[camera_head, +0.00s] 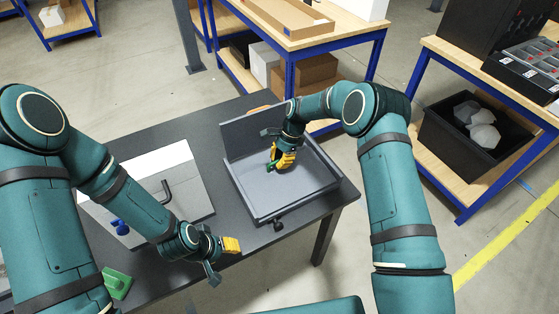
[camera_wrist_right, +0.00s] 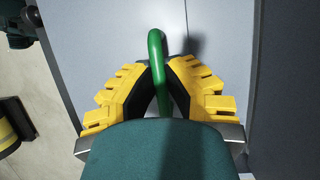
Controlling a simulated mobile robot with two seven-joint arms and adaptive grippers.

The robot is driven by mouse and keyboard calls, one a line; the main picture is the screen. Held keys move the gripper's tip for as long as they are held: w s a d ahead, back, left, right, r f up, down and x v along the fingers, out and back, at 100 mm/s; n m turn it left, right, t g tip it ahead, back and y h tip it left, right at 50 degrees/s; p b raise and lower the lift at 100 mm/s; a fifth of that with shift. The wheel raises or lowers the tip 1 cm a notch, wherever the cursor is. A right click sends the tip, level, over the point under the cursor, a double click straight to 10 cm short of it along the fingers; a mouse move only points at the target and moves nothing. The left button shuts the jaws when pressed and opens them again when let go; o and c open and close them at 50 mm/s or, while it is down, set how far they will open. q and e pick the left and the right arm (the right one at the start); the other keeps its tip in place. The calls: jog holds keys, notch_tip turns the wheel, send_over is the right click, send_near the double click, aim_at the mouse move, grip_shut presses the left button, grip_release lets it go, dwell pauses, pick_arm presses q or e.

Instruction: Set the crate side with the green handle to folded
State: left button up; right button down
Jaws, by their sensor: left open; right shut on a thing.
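The grey crate (camera_head: 262,208) stands on the dark table. One of its sides (camera_head: 243,133) stands upright at the back; the other edges look low. My right gripper (camera_head: 281,157) is over the crate's inside. In the right wrist view, its yellow fingers (camera_wrist_right: 160,92) are shut on the green handle (camera_wrist_right: 155,48), which stands out from a grey-blue panel (camera_wrist_right: 110,45). I cannot tell the angle of that panel. My left gripper (camera_head: 222,260) is open and empty above the table's front edge, apart from the crate.
A light grey panel (camera_head: 190,175) with a black bent handle (camera_head: 167,191) and a blue knob (camera_head: 121,227) lies left of the crate. A green block (camera_head: 117,284) is at the front left. A black knob (camera_head: 278,225) is at the crate's front. Shelves stand behind and right.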

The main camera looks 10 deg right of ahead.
jog(key=shift+f, duration=0.2)
jog(key=c, duration=1)
grip_release()
jog(key=shift+d+r, duration=0.1)
jog(key=shift+r, duration=0.05)
jog(key=v, duration=1.1)
jog(key=shift+w+r, duration=0.1)
jog(key=shift+r, duration=0.3)
jog(key=shift+f, duration=0.1)
